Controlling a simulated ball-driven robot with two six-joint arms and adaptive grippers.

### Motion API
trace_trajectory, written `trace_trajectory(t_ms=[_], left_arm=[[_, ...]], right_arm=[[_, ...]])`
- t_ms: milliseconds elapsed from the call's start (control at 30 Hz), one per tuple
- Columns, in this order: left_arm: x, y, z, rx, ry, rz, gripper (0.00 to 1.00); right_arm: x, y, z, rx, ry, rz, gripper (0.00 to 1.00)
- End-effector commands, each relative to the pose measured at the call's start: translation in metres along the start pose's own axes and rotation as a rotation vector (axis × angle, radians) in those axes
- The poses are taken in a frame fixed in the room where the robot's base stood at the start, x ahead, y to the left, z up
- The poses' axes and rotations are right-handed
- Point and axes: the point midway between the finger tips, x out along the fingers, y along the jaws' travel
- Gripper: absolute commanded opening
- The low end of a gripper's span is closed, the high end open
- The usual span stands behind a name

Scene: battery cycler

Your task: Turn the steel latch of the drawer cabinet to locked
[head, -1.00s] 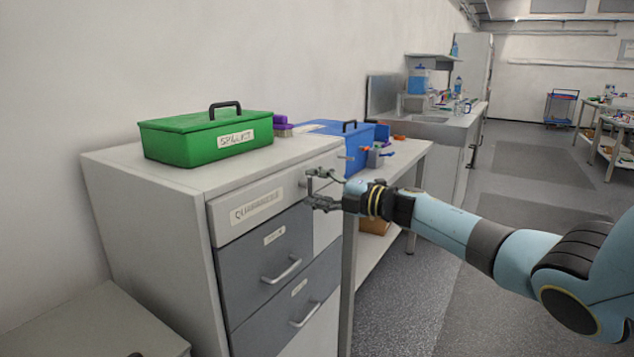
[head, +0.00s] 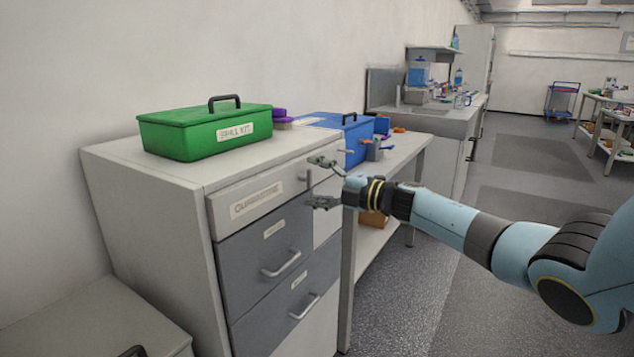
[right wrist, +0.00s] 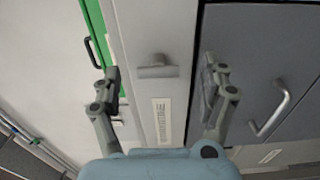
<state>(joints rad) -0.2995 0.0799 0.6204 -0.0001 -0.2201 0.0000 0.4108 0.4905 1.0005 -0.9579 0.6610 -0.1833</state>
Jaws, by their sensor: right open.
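The grey drawer cabinet (head: 150,210) has a top drawer (head: 250,208) labelled "QUARANTINE". The small steel latch (right wrist: 157,71) sits on this pale front, past the end of the label; its bar lies across the label's direction. In the head view the latch is small and partly confused with the fingers. My right gripper (head: 311,182) is open in front of the latch. In the right wrist view the open fingers (right wrist: 160,78) stand either side of the latch, with gaps on both sides and nothing held. My left gripper is out of view.
A green spill kit box (head: 205,135) stands on the cabinet. Two dark drawers with bar handles (head: 283,265) lie below the top one. A blue box (head: 358,147) and small items stand on the bench to the right. Open floor (head: 400,310) lies right of the cabinet.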

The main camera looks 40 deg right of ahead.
Motion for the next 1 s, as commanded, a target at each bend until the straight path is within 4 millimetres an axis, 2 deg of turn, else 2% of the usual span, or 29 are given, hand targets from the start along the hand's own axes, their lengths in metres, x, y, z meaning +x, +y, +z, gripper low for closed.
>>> trace_trajectory(t_ms=[167, 267, 700, 833, 1000], left_arm=[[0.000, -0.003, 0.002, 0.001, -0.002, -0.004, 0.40], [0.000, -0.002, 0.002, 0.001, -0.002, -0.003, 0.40], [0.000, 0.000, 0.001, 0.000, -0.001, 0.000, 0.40], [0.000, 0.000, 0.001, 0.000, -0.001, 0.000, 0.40], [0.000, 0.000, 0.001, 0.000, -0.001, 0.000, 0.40]], right_arm=[[-0.001, 0.001, 0.000, -0.002, 0.000, 0.000, 0.78], [-0.010, 0.000, 0.001, -0.004, -0.001, -0.002, 0.78], [-0.099, -0.001, 0.000, -0.002, 0.002, -0.005, 0.78], [-0.114, -0.001, 0.000, -0.001, 0.001, -0.002, 0.78], [-0.120, 0.000, 0.000, -0.001, 0.000, 0.000, 0.78]])
